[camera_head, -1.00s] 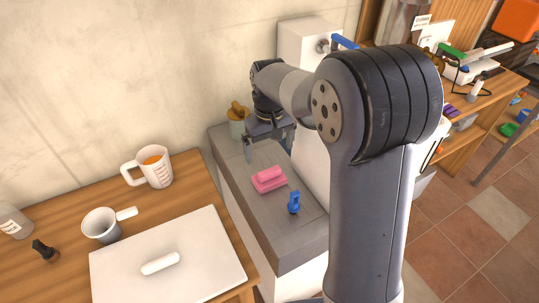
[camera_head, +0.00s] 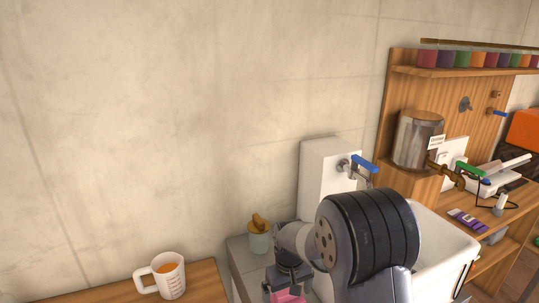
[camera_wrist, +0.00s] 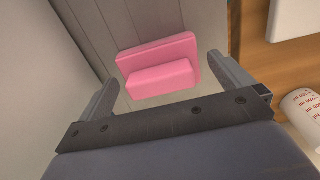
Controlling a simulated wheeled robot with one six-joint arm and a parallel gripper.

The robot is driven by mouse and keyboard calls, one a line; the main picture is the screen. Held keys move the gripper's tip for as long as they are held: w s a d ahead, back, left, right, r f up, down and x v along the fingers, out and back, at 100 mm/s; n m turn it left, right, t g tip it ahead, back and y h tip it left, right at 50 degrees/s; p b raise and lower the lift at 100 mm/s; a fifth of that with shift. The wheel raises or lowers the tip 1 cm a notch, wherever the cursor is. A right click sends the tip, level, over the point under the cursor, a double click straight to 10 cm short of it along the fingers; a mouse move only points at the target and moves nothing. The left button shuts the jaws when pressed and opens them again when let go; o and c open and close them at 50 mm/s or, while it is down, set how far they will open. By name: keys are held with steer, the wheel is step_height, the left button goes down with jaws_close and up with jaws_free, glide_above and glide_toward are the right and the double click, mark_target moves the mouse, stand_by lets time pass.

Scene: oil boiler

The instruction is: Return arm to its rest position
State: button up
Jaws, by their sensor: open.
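My arm (camera_head: 365,240) rises at the bottom right of the head view and bends toward the grey counter. My gripper (camera_wrist: 165,80) is open and empty in the wrist view, its two fingers wide apart. Below it, a pink block with a raised grip (camera_wrist: 160,68) lies on the grey counter, seen between the fingers but apart from them. In the head view the pink block (camera_head: 288,296) shows only partly at the bottom edge, beneath the gripper.
A measuring cup with orange contents (camera_head: 165,276) stands on the wooden table (camera_head: 208,288). A white sink (camera_head: 440,240) with a blue-handled tap (camera_head: 364,163) is beside my arm. A metal tank (camera_head: 415,140) stands farther right.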

step_height(320, 180, down, 2)
steer(key=shift+f, duration=0.1)
steer(key=shift+r, duration=2)
steer(key=shift+f, duration=0.15)
